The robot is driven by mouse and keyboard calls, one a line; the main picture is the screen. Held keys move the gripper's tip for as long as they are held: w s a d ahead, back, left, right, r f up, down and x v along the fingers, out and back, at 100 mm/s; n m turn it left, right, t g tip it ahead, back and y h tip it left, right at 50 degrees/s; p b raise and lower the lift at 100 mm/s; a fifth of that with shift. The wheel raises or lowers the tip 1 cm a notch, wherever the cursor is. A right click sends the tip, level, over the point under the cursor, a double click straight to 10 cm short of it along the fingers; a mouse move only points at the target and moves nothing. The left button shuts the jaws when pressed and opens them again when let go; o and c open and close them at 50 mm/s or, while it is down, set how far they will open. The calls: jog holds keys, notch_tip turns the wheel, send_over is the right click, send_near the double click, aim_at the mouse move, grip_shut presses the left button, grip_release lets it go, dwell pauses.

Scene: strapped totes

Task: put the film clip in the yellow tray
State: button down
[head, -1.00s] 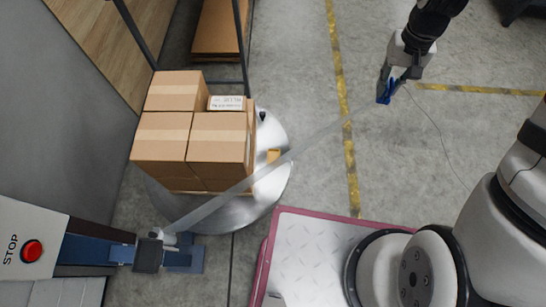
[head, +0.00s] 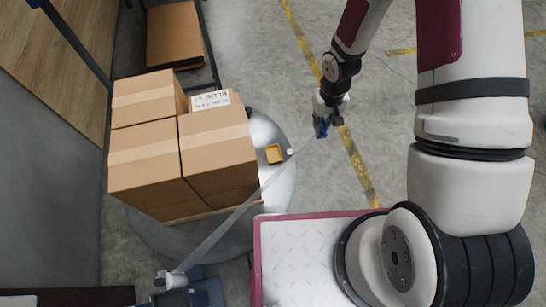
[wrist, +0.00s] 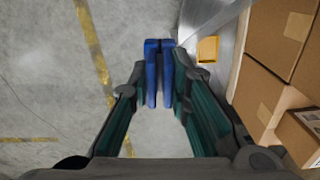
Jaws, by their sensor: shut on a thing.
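The blue film clip (head: 321,127) is held in my gripper (head: 327,112), out over the floor to the right of the round platform. In the wrist view the clip (wrist: 152,75) stands between the fingertips of my gripper (wrist: 159,80). The small yellow tray (head: 274,154) lies on the platform's right rim, left of and below the clip in the head view. In the wrist view the tray (wrist: 208,50) is just right of the clip, apart from it and apparently empty.
A clear film strip (head: 225,228) stretches from the clip to a post (head: 172,281) at lower left. Stacked cartons (head: 180,150) fill much of the silver platform (head: 272,190). The floor right of the platform is clear.

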jog(key=s+a+f+b, duration=0.1)
jog(key=s+f+b, duration=0.15)
jog(key=f, duration=0.45)
jog(key=s+a+f+n+b, duration=0.1)
jog(key=f+b, duration=0.3)
jog(key=f, duration=0.3)
jog(key=s+a+f+b, duration=0.1)
jog(key=s+f+b, duration=0.1)
jog(key=f+b, duration=0.35)
jog(key=w+a+f, duration=0.1)
jog(key=w+a, duration=0.2)
jog(key=w+a+f+b, duration=0.1)
jog(key=w+a, duration=0.3)
jog(key=w+a+f, duration=0.1)
jog(key=w+a, duration=0.3)
jog(key=shift+a, duration=0.15)
jog(key=shift+f+b, duration=1)
jog(key=shift+f, duration=0.65)
jog(key=shift+f, duration=0.15)
jog(key=c, duration=1.7)
grip_release()
jog(key=shift+o, duration=1.1)
